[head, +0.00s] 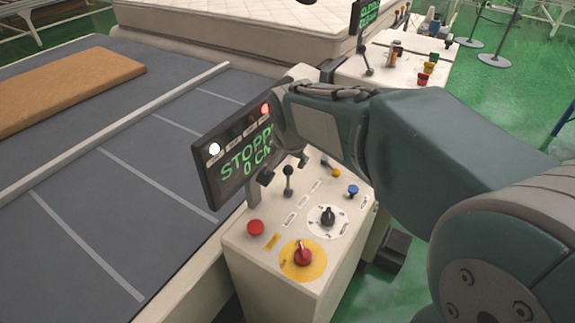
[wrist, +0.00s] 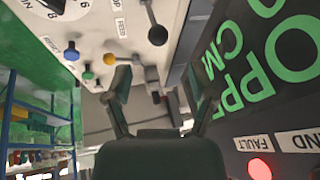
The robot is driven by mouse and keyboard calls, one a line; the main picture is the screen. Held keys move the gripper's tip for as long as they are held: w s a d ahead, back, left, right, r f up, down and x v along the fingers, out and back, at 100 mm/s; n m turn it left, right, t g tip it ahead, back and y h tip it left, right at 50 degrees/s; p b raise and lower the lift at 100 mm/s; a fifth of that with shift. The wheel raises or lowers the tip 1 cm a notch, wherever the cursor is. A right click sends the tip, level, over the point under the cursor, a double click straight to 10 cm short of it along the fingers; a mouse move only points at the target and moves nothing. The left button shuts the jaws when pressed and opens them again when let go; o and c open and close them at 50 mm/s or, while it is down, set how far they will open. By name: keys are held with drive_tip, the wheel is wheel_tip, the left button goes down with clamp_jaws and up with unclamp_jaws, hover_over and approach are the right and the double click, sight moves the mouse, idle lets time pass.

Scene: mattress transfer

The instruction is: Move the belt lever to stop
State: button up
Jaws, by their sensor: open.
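The lever (head: 288,172), with a black ball knob on a thin metal shaft, stands on the pale control panel (head: 240,245) below the display. Its knob also shows in the wrist view (wrist: 157,35), beyond the gap between my fingertips and apart from them. My gripper (head: 284,168) is open and empty above the panel, close to the lever; its two spread fingers show in the wrist view (wrist: 155,80). The display (head: 238,152) shows green text, "STOPP" and "0 CM", partly hidden by my arm.
The panel carries a red button (head: 256,227), a red knob on a yellow disc (head: 303,257), a black dial (head: 328,216) and a blue knob (head: 352,190). The display stands close beside my gripper. A grey belt (head: 150,165) lies left; a mattress (head: 235,28) lies behind.

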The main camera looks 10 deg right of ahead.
drive_tip(key=v, duration=0.3)
idle(0.4)
drive_tip(key=s+d+f+n, duration=0.1)
drive_tip(key=s+d+n, duration=0.2)
drive_tip(key=s, duration=1.6)
drive_tip(key=n, duration=0.4)
drive_tip(key=shift+s+n+t+y, duration=0.3)
drive_tip(key=shift+s+n, duration=0.1)
drive_tip(key=shift+d, duration=0.15)
idle(1.2)
